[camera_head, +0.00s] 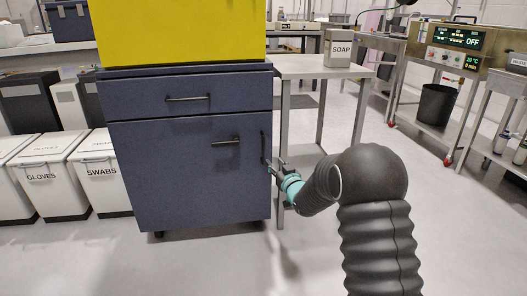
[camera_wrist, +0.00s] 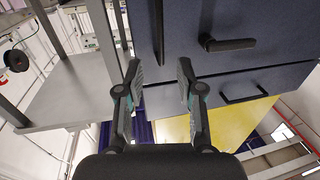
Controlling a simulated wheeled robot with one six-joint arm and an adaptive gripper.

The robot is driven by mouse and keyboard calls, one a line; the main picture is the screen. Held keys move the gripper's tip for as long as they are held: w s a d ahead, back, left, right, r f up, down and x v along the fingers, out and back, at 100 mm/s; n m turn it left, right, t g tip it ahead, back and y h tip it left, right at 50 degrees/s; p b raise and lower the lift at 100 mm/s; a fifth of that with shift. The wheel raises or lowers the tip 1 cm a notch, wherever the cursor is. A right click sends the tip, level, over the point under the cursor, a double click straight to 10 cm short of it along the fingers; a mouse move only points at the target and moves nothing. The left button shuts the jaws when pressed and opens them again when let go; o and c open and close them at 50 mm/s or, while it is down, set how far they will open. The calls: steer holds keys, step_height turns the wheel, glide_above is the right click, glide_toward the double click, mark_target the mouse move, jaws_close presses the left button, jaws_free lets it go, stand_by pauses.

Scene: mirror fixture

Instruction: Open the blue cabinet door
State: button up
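The blue cabinet (camera_head: 150,180) stands at left centre, with its lower door (camera_head: 190,185) flush with the front, looking shut. A dark upright bar handle (camera_head: 263,146) sits near the door's right edge; it shows in the wrist view (camera_wrist: 158,28). A dark horizontal lever (camera_head: 226,141) is to its left on the door; the wrist view shows it too (camera_wrist: 228,44). My gripper (camera_head: 272,168) is at the door's right edge, by the bar's lower end. In the wrist view my gripper (camera_wrist: 160,75) is open, with the bar's end in line with the gap; contact cannot be told.
Above the door is a drawer with a bar handle (camera_head: 188,98). A yellow box (camera_head: 180,30) stands on the cabinet. A grey table (camera_head: 310,66) with a soap box (camera_head: 338,48) stands close on the right. White bins (camera_head: 100,172) stand left. Floor in front is clear.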

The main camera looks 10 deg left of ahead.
steer(key=x, duration=1.2)
jaws_close()
